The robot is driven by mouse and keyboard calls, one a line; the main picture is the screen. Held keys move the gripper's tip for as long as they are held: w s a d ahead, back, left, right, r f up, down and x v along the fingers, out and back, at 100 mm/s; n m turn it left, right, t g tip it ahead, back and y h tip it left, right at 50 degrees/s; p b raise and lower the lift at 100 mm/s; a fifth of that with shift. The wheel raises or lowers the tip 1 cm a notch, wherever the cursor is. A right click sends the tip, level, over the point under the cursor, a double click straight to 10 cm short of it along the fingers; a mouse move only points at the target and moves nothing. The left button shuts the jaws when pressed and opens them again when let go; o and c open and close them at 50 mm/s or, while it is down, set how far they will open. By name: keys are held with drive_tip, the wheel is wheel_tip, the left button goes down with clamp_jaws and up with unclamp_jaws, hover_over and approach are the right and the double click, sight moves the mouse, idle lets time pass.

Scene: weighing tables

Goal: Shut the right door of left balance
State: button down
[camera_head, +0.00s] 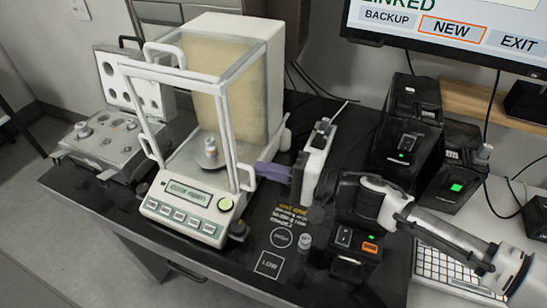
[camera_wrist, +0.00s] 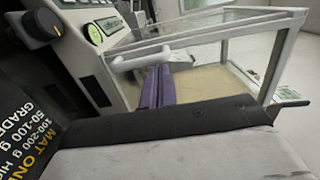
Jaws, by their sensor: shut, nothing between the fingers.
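The balance (camera_head: 186,215) is white with a glass draft shield and a keypad front; its front also shows in the wrist view (camera_wrist: 98,45). Its right door (camera_head: 232,130) is a framed pane with a white handle (camera_head: 244,178), seen as a bar in the wrist view (camera_wrist: 140,60). How far the door stands open I cannot tell. My gripper (camera_head: 262,170) has purple fingers, shut and empty, at the balance's right side close to the handle. In the wrist view the fingertips (camera_wrist: 160,72) lie by the handle; contact is unclear. A metal weight (camera_head: 210,152) stands inside the shield.
An open weight case (camera_head: 105,140) lies left of the balance. Black boxes with green lights (camera_head: 405,125) stand at the right, behind my arm. A small weight (camera_head: 305,242) and printed markings (camera_head: 280,238) are on the black table in front. A keyboard (camera_head: 445,270) lies further right.

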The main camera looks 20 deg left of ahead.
drive_tip(key=shift+s, duration=0.55)
